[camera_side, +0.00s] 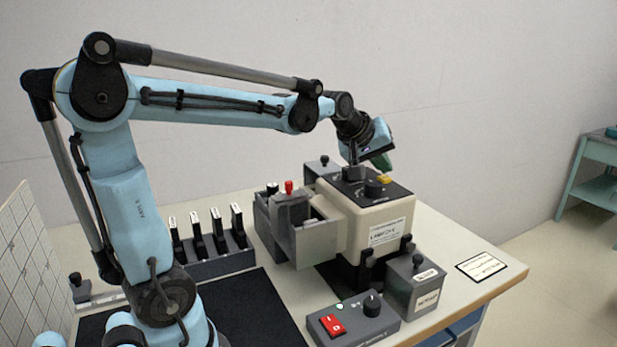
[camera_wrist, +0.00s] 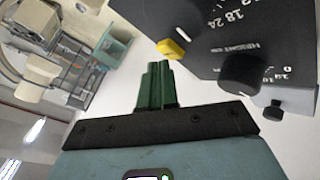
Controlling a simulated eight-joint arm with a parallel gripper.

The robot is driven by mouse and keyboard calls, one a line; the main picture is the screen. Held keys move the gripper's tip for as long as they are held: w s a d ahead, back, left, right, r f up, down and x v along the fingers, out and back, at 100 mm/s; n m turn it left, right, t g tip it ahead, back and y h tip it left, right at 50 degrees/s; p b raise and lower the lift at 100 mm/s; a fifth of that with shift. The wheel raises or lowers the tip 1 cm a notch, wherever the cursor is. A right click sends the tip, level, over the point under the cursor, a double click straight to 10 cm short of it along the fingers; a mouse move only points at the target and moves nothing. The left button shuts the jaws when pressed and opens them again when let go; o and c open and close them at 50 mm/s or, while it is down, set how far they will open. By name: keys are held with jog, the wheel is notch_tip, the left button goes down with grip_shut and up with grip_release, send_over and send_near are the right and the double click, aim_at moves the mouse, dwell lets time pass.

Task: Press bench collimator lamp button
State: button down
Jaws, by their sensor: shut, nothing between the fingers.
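The bench collimator is a cream box (camera_side: 375,225) with a dark top panel (camera_side: 347,187), standing on the table. A yellow button (camera_side: 384,179) sits at the panel's far edge, near a black knob (camera_side: 374,188). In the wrist view the yellow button (camera_wrist: 170,48) is at the panel's edge, just beyond and slightly right of the fingertips. My gripper (camera_side: 382,161) is above the button in the side view, tilted, with its green fingers together and empty. The fingers (camera_wrist: 157,68) also show shut in the wrist view, apart from the button in the picture.
A grey control box (camera_side: 353,325) with a red switch and a small grey box (camera_side: 415,288) stand in front. A rack (camera_side: 213,260) of several black pieces is left of the collimator. A red-topped part (camera_side: 289,187) rises beside its grey front housing. The table's right corner is mostly clear.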

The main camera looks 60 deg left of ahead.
jog(key=shift+f, duration=0.35)
dwell(0.8)
jog(key=shift+r, duration=0.8)
jog(key=shift+r, duration=2.5)
notch_tip(320, 180, up, 7)
send_over(381, 178)
